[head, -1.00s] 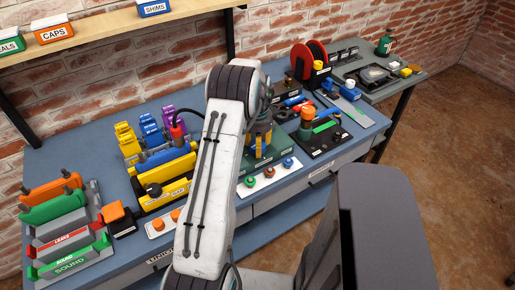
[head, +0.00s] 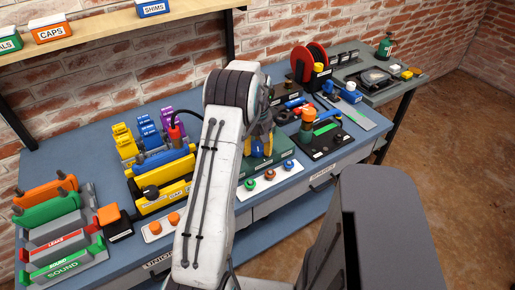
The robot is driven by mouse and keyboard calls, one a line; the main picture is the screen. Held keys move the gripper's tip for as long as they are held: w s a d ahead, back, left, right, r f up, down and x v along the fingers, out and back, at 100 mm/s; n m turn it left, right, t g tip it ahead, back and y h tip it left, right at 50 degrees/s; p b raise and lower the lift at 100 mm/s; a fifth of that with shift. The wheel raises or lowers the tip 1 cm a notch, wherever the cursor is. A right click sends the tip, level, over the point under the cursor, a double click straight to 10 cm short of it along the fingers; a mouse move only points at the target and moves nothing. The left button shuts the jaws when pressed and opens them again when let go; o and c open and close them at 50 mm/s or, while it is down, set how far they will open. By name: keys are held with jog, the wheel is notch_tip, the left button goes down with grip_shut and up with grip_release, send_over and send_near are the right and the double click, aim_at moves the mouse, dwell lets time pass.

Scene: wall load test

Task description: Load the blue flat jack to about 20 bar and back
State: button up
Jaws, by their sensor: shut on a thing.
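A blue flat jack (head: 166,156) appears to lie in the yellow frame left of my arm. A red-topped fitting (head: 175,132) with a black hose stands at its right end. My gripper (head: 262,148) is beyond my arm, above the dark green base, and partly hidden by the arm. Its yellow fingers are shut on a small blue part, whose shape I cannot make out. To the right, a black plate (head: 318,154) bears an orange-topped unit (head: 308,115), a green strip and a blue lever-like piece (head: 327,115). No pressure reading is legible.
Orange and green bars (head: 45,210) and SOUND and LEAKS trays fill the left front. A white strip with coloured knobs (head: 268,175) lies at the bench's front edge. A red reel (head: 308,62) stands behind. A side table (head: 398,88) is at the far right.

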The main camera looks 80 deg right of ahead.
aim_at(258, 145)
jog(key=n, duration=0.5)
jog(key=shift+a+f, duration=0.1)
jog(key=shift+f, duration=0.05)
jog(key=shift+n, duration=0.3)
dwell(0.3)
jog(key=o, duration=1.2)
jog(key=shift+r, duration=0.2)
notch_tip(258, 145, up, 12)
jog(key=shift+f, duration=0.1)
dwell(1.0)
